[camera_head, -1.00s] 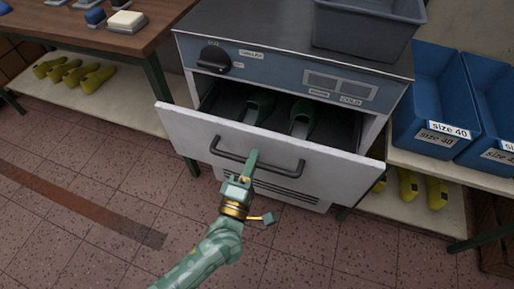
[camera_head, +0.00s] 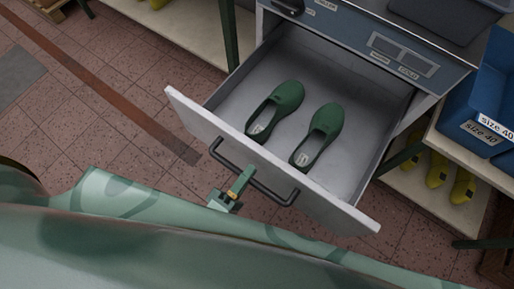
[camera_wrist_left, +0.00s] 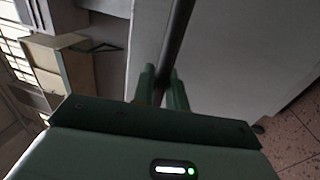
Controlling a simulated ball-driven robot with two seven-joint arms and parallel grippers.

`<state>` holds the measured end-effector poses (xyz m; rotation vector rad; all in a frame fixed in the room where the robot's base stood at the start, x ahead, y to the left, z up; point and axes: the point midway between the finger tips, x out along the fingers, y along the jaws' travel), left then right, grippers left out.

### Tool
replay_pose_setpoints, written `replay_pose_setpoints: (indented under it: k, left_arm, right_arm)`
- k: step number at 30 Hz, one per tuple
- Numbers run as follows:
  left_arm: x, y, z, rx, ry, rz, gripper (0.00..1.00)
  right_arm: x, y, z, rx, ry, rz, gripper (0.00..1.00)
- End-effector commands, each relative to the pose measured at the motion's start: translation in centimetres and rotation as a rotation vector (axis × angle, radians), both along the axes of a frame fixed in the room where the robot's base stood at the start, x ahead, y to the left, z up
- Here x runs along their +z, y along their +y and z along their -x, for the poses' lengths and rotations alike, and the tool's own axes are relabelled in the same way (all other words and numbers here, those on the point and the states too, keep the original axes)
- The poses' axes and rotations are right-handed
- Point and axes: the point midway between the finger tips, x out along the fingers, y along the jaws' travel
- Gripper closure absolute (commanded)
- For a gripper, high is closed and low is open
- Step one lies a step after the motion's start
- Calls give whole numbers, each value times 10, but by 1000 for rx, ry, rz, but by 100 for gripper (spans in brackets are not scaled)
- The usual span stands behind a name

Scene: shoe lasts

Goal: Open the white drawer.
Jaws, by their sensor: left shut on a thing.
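The white drawer (camera_head: 330,199) stands well out of the cabinet in the head view, its inside in plain sight. Two green shoes (camera_head: 275,108) (camera_head: 319,134) lie in it side by side. A dark bar handle (camera_head: 272,193) runs along its front. My left gripper (camera_head: 243,181) is shut on the handle near its middle. In the left wrist view the handle (camera_wrist_left: 178,38) passes between the two green fingers (camera_wrist_left: 161,82), with the pale drawer front (camera_wrist_left: 245,50) beside it. My right gripper is in neither view.
Blue bins (camera_head: 488,105) marked size 40 stand at the right, above a shelf with yellow lasts (camera_head: 437,170). Open tiled floor (camera_head: 110,115) lies at the left.

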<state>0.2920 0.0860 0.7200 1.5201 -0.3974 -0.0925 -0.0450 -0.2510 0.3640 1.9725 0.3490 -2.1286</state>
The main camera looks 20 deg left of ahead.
Motion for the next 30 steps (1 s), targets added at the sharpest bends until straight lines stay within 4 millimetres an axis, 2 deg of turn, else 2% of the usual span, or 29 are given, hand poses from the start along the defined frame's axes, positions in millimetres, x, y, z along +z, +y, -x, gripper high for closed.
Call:
replay_pose_setpoints:
  k: [6,17,18,20,30]
  left_arm:
    - [-2,4,12,-1,4,-3,100]
    - [-2,4,13,0,4,-2,100]
    - [-2,4,13,0,4,-2,80]
    - [-2,4,13,0,4,-2,67]
    - [-1,4,12,0,1,0,67]
  right_arm:
    - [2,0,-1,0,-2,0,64]
    - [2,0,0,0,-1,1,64]
    - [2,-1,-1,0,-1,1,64]
    - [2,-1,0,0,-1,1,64]
    - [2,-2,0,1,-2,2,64]
